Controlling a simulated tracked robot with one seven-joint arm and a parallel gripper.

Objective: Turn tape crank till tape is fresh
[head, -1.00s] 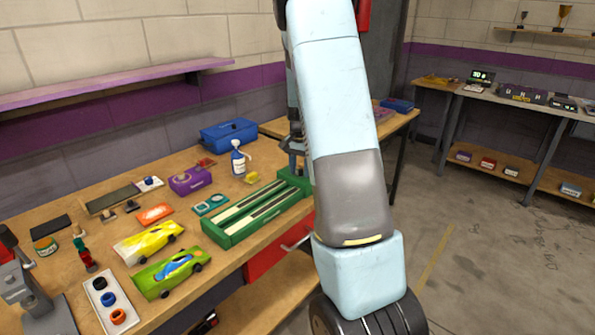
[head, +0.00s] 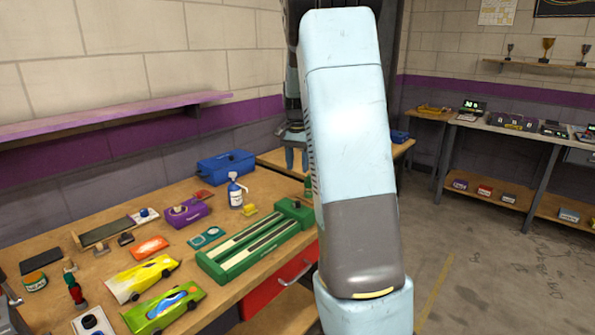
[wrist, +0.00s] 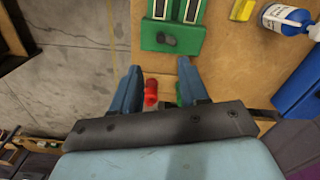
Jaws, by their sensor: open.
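A green bed (head: 212,268) with long pale and dark strips lies on the bench in the head view, a raised green block (head: 293,210) at its far end. My gripper (head: 296,158) is in the air beyond the block, partly behind my arm. It is open and empty in the wrist view (wrist: 158,78). A red cylinder (wrist: 151,91) and a green item (wrist: 181,93) show below, between its fingers.
A purple box (head: 190,213), a white-and-blue pump bottle (head: 236,195), a small yellow block (head: 250,210) and a blue toolbox (head: 226,167) stand near the bed. Yellow (head: 142,279) and green (head: 165,308) model cars lie in front. The bench's right edge drops to open floor.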

